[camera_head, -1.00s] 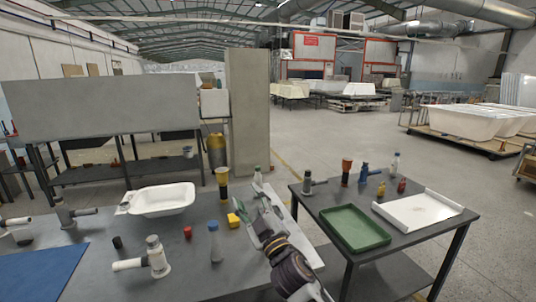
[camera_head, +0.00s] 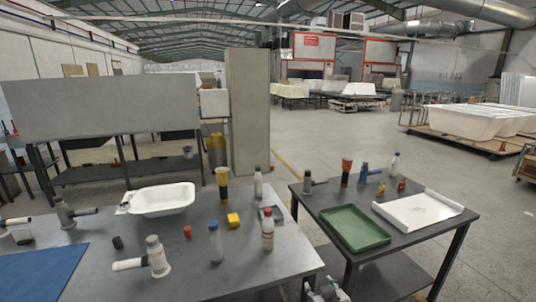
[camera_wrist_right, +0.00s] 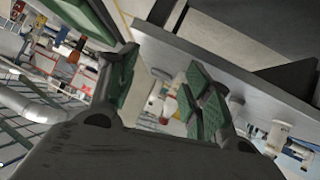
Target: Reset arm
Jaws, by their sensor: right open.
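My right gripper (camera_head: 328,291) shows only partly at the bottom edge of the head view, low in front of the gap between the two tables. In the right wrist view, its green-padded fingers (camera_wrist_right: 160,88) stand apart with nothing held between them. The wrist view is strongly tilted, with table edges behind the fingers. My left gripper is in neither view now.
The right table (camera_head: 345,272) holds a green tray (camera_head: 355,229) and a white tray (camera_head: 418,209).

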